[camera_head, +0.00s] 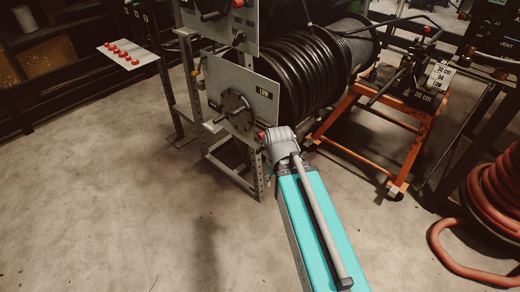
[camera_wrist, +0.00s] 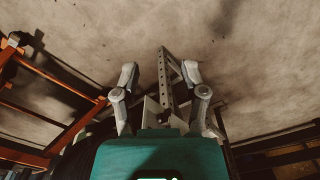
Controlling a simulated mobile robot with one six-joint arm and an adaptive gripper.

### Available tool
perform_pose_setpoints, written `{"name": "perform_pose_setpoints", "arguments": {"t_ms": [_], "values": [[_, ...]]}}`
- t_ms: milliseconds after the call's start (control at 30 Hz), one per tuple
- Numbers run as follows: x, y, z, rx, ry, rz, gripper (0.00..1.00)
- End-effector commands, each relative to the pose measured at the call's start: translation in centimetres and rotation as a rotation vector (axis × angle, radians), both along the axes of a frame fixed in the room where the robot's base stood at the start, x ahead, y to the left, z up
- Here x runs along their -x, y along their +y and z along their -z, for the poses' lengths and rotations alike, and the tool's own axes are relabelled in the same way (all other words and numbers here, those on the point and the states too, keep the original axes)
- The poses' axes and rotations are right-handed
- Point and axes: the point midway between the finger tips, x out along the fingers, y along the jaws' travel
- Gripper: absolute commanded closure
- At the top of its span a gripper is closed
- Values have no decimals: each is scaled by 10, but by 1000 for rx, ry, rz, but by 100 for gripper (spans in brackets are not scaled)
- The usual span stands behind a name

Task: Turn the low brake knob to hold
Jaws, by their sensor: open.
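The panel labelled LOW (camera_head: 262,93) is a pale grey plate on a metal frame. A dark round disc (camera_head: 237,106) with a bar-like handle across it is mounted on it. A small red tip (camera_head: 261,135) shows beside the end of my arm; I cannot tell which part it belongs to. The knob's setting is not readable. My gripper (camera_wrist: 161,84) is open and empty in the wrist view, with a perforated metal post (camera_wrist: 164,75) showing between its fingers. In the head view my arm hides the fingers, near the panel's lower right.
A drum of black hose (camera_head: 310,75) stands behind the panel. An orange cart (camera_head: 412,150) is to its right, and a red hose coil (camera_head: 495,205) lies at far right. Another panel (camera_head: 225,25) is above. The floor at left and front is clear.

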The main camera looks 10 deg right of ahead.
Motion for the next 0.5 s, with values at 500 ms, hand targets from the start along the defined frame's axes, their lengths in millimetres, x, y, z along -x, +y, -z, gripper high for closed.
{"name": "perform_pose_setpoints", "arguments": {"t_ms": [500], "values": [[-62, 1, 57, 286, -200, 359, 44]]}}
